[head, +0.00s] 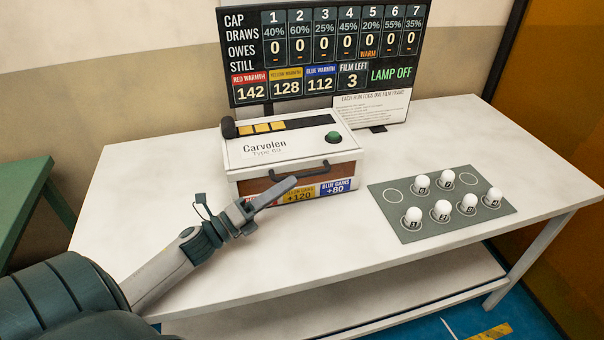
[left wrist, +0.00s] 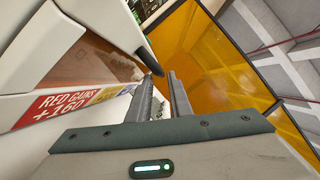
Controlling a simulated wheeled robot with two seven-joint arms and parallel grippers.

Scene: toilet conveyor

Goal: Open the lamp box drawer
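The lamp box (head: 285,142), white and marked "Carvolen Type 60", stands on the white table. Its brown-fronted drawer (head: 255,187) looks closed and has a dark bar handle (head: 312,168) across it. My left gripper (head: 292,182) is at the drawer front, close to the handle. In the left wrist view its two fingers (left wrist: 162,76) are parallel with a narrow gap and nothing seen between them. The dark handle (left wrist: 152,63) shows just beyond the fingertips; I cannot tell whether they touch. The brown drawer front (left wrist: 90,60) is left of the fingers. My right gripper is not seen.
A grey mat (head: 408,228) with several numbered white bulbs lies right of the box. A black display board (head: 330,50) and a paper card stand behind it. The box carries yellow keys and a green button (head: 333,136) on top. The front left of the table (head: 115,200) is bare.

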